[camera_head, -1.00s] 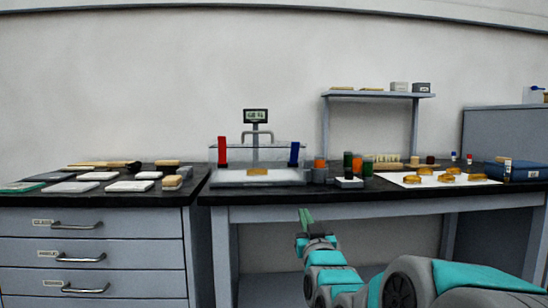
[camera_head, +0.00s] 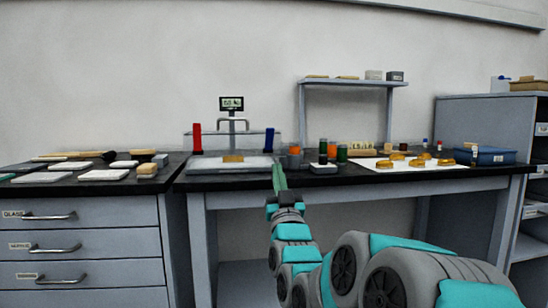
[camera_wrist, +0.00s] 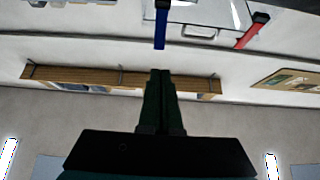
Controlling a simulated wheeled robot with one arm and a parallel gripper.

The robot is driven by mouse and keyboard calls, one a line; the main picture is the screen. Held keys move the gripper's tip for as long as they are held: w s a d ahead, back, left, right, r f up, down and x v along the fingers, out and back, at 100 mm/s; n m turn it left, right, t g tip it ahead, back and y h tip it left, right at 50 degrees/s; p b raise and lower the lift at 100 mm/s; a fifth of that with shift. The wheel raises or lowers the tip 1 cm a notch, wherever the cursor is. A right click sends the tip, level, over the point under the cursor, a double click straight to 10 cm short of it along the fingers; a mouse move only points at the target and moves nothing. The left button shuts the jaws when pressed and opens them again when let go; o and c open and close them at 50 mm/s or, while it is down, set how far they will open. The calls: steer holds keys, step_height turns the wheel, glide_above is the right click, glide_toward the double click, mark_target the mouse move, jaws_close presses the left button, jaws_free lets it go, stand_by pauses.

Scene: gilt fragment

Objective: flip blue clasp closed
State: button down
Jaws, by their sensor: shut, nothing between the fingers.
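The blue clasp (camera_head: 269,139) stands upright at the right end of the clear-panelled press stand on the bench. It also shows at the top of the wrist view (camera_wrist: 160,28). A red clasp (camera_head: 197,138) stands upright at the left end and shows in the wrist view (camera_wrist: 252,31). A small golden piece (camera_head: 233,158) lies on the stand's pale base (camera_head: 205,166). My gripper (camera_head: 277,167) is shut and empty, pointing up at the bench's front edge, below the blue clasp in the picture. The wrist view shows its green fingers together (camera_wrist: 161,73), apart from the clasp.
Orange and green jars (camera_head: 322,151) stand close right of the stand. Golden pieces lie on a white sheet (camera_head: 375,163) further right. Pale slabs (camera_head: 70,166) cover the left bench. A small shelf (camera_head: 352,83) stands behind. The dark bench edge (camera_head: 225,182) is near my gripper.

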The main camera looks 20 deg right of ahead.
mark_target(270, 130)
steer(key=x, duration=1.3)
steer(key=shift+w+r+p, duration=0.1)
steer(key=shift+r+p, duration=0.05)
steer(key=shift+p, duration=0.15)
steer(key=shift+r, duration=0.1)
